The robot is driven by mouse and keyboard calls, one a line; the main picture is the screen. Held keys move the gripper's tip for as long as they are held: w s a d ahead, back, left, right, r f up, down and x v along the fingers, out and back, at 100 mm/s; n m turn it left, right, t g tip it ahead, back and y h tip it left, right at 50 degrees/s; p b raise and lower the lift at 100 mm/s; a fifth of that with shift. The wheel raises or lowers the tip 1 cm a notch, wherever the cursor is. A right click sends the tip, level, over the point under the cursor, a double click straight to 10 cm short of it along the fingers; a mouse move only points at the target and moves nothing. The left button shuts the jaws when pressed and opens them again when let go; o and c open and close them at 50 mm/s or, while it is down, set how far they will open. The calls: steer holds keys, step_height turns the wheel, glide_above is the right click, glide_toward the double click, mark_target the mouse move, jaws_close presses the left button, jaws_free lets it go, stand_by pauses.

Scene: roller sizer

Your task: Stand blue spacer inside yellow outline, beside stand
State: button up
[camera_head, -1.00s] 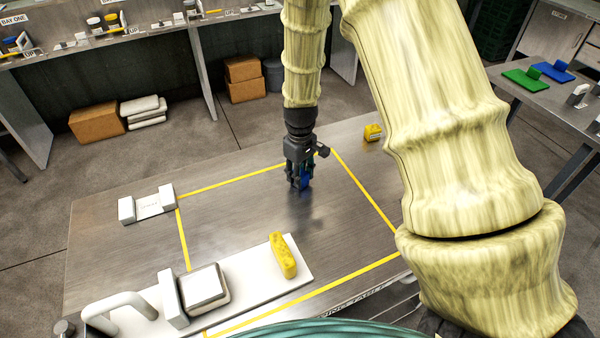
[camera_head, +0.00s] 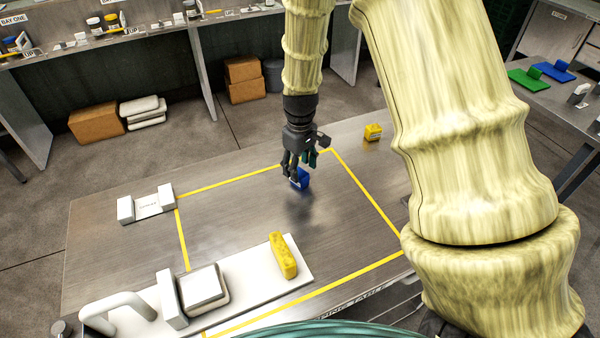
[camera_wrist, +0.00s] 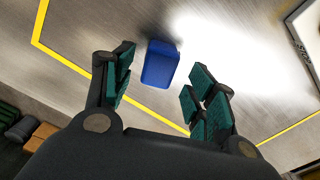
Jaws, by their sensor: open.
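The blue spacer (camera_head: 301,178) stands on the metal table inside the yellow outline (camera_head: 365,190), near its far right corner. It also shows in the wrist view as a blue block (camera_wrist: 160,64). My gripper (camera_head: 299,171) is open just above and behind the spacer. In the wrist view my open fingers (camera_wrist: 160,92) are apart, and the spacer lies beyond their tips, nearer the left finger, with no contact seen. The white stand (camera_head: 148,206) with two end blocks is at the table's left, outside the outline. Part of the spacer is hidden behind my fingers in the head view.
Another yellow block (camera_head: 373,132) sits beyond the outline at the back right. The middle of the outlined area is clear.

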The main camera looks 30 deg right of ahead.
mark_target(300, 172)
step_height(300, 172, up, 9)
steer(key=b, duration=0.1)
stand_by(0.4)
